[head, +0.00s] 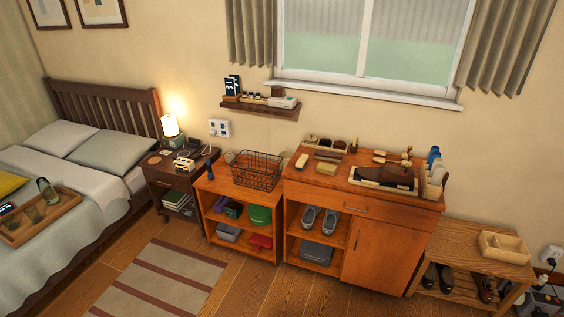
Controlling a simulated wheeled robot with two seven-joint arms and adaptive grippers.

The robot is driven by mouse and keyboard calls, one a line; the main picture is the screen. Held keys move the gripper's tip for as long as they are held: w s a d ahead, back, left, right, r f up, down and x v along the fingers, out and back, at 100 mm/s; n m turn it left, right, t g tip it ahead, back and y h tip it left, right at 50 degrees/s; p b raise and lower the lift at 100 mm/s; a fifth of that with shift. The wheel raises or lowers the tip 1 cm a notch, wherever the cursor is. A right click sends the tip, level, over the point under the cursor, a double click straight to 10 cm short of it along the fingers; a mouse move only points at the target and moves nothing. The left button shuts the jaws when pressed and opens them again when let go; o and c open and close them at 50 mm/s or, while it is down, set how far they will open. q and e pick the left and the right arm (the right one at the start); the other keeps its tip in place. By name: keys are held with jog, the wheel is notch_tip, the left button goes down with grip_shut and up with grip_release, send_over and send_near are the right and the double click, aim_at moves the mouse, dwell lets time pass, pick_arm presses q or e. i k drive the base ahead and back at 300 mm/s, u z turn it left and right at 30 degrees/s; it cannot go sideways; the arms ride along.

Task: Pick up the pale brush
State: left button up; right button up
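Several small brush-like items lie on top of the orange-brown wooden cabinet (345,190) under the window. A pale, cream-coloured block (301,161) lies near its left end and may be the pale brush. A yellowish-tan block (326,168) lies to its right, with a darker brown block (328,156) behind it. Small tan-handled pieces (380,157) lie toward the back right. They are too small to tell which is the pale brush for sure. Neither of my grippers is in view.
A brown shoe (398,175) sits in a tray on the cabinet's right, beside a caddy of bottles (435,175). A wire basket (257,171) stands on the lower shelf unit to the left. A low bench (470,250) stands right. The floor in front is open, with a striped rug (165,280).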

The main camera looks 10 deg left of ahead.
aim_at(301, 162)
jog(key=u, duration=0.65)
jog(key=i, duration=0.85)
jog(key=u, duration=0.7)
jog(key=i, duration=0.95)
jog(key=z, duration=0.6)
jog(key=i, duration=0.7)
jog(key=z, duration=0.65)
